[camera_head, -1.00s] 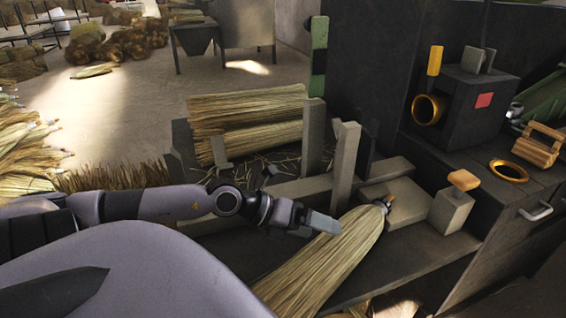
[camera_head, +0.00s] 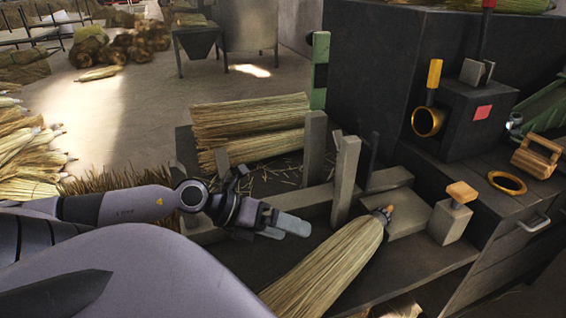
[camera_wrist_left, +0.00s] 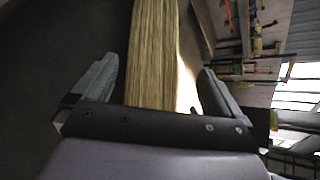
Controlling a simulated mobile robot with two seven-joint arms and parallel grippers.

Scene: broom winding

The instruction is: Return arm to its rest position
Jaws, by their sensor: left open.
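My left arm comes in from the left in the head view, and its gripper (camera_head: 290,227) hangs over the dark bench, to the left of a straw broom bundle (camera_head: 330,262). The bundle lies slanted on the bench with its bound end up and to the right. The gripper is open and looks empty. In the left wrist view the two fingers (camera_wrist_left: 158,90) stand wide apart, with straw (camera_wrist_left: 153,50) beyond them. I cannot tell from that view how far away the straw is. My right gripper does not show.
Wooden posts (camera_head: 346,180) rise from the bench beside the gripper. Stacked straw (camera_head: 250,125) lies behind. A dark machine (camera_head: 465,115) with a brass ring stands at the right, near a wooden-topped block (camera_head: 452,215). Open floor (camera_head: 130,105) shows at the back left.

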